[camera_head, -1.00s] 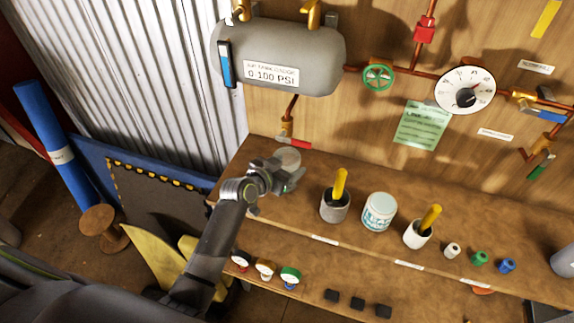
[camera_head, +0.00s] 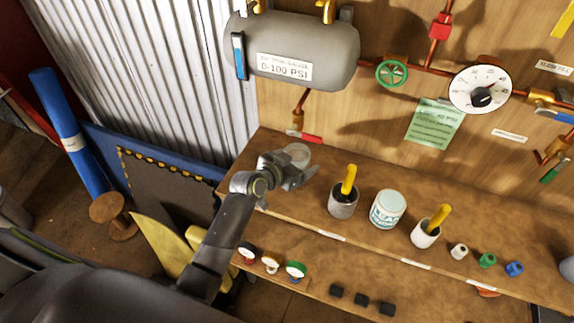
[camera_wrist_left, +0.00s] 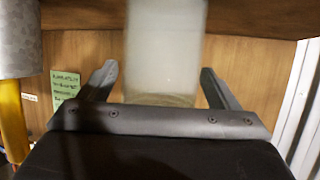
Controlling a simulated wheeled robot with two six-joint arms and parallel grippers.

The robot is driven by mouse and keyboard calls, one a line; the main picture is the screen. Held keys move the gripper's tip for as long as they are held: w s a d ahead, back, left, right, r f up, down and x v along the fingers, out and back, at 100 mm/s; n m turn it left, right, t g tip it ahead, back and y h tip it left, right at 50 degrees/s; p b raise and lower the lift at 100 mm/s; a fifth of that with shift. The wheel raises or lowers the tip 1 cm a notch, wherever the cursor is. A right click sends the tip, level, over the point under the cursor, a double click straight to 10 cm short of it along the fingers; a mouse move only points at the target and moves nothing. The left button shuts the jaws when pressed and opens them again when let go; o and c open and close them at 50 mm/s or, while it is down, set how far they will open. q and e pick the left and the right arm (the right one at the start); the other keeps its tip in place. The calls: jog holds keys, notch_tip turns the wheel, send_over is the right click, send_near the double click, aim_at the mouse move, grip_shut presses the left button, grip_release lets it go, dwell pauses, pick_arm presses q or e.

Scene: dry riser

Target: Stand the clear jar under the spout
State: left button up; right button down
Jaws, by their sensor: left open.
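The clear jar (camera_head: 297,153) stands on the wooden bench top, just below and in front of the spout (camera_head: 299,118) with the red lever handle. I cannot tell whether it is exactly under the spout's mouth. My left gripper (camera_head: 303,177) is open at the jar, at the bench's left end. In the left wrist view the jar (camera_wrist_left: 164,50) appears pale and translucent between the two spread fingers, with a gap on each side. The gripper hides part of the jar in the head view. My right gripper is not in view.
A grey tank (camera_head: 300,50) hangs above the spout. To the right on the bench are a grey pot (camera_head: 343,204), a white tub (camera_head: 387,209), a white pot (camera_head: 425,235) and several small fittings. Gauges (camera_head: 270,262) and black blocks (camera_head: 360,303) lie on a lower shelf.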

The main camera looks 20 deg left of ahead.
pick_arm(q)
jog(key=shift+s+a+r, duration=0.15)
jog(key=shift+s, duration=0.2)
jog(key=b+v, duration=0.1)
jog(key=v, duration=1)
jog(key=shift+s, duration=0.2)
jog(key=s+a+f+n+g+y, duration=0.1)
jog(key=s+a+f+g+y, duration=0.15)
jog(key=s, duration=0.65)
jog(key=s+a+f+n+g+y, duration=0.2)
jog(key=s+a+f+g, duration=0.15)
jog(key=s, duration=0.45)
jog(key=s+a+f+n+g+y, duration=0.1)
jog(key=s+a+f+g+y, duration=0.15)
jog(key=s, duration=0.65)
notch_tip(320, 180, down, 26)
jog(key=a+g+h, duration=0.1)
jog(key=a+g, duration=0.1)
jog(key=s+d+f+b, duration=0.1)
jog(key=s+f, duration=1.3)
jog(key=s, duration=0.1)
jog(key=shift+s+f+n+g, duration=0.2)
jog(key=shift+s+n+g, duration=0.1)
jog(key=shift+g, duration=0.15)
